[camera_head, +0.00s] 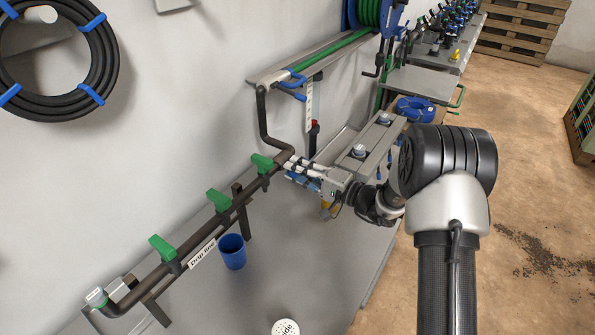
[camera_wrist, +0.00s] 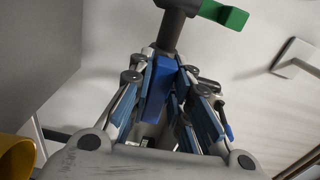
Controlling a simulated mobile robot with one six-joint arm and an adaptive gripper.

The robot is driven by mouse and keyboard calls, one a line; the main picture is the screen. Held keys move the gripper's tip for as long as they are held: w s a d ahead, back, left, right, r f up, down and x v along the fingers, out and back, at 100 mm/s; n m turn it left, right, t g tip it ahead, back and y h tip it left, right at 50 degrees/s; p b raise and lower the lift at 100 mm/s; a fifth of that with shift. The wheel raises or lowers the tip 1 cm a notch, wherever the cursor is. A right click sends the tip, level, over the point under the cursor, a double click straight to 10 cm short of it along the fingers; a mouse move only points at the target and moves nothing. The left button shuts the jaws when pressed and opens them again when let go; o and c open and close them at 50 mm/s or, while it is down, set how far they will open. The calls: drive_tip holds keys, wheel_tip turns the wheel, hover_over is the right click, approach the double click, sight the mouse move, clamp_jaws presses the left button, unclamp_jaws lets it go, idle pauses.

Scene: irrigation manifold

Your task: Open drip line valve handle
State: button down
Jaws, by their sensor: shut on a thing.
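A dark pipe (camera_head: 236,205) runs along the wall and carries several green handles, including a near one (camera_head: 162,247), a middle one (camera_head: 218,200) and a far one (camera_head: 262,163). A white "Drip line" label (camera_head: 202,253) hangs on the pipe between the near and middle handles. My gripper (camera_head: 292,168) is at the far end of this pipe, just right of the far green handle. In the wrist view its fingers are shut on a bright blue handle (camera_wrist: 157,88) below a dark pipe part (camera_wrist: 171,33). A green handle (camera_wrist: 224,14) is above right, apart from the fingers.
A blue cup (camera_head: 232,251) stands on the grey bench (camera_head: 255,290) below the pipe. A white round disc (camera_head: 286,327) lies at the bench's front. A shelf (camera_head: 300,62) with a green hose is behind. A yellow object (camera_wrist: 15,158) shows at the wrist view's lower left.

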idle(0.4)
drive_tip(key=c, duration=1.5)
unclamp_jaws()
drive_tip(key=v, duration=1.2)
